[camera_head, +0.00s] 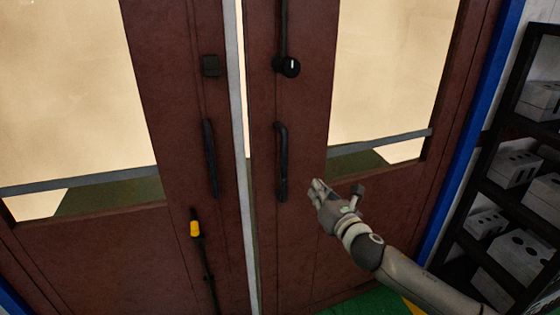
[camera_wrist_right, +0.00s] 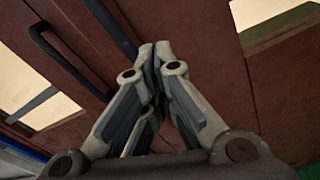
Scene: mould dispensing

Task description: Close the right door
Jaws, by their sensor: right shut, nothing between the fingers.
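The right door (camera_head: 345,195) is reddish brown with a large pale window and a lower panel. Its black vertical handle (camera_head: 281,162) is on its left side, with a black round lock (camera_head: 289,66) above. A narrow light strip shows between it and the left door (camera_head: 165,110). I cannot tell whether the right door is fully flush. My right gripper (camera_head: 318,190) is shut and empty, to the right of the handle, in front of the door. In the right wrist view its fingertips (camera_wrist_right: 156,50) meet, and a dark handle (camera_wrist_right: 110,28) shows at upper left. My left gripper is not visible.
A black shelf (camera_head: 490,185) with grey blocks (camera_head: 515,168) stands at the right, beside the blue door frame (camera_head: 470,115). The left door has a black handle (camera_head: 210,158) and a yellow-marked latch (camera_head: 195,229). Green floor (camera_head: 365,303) shows below.

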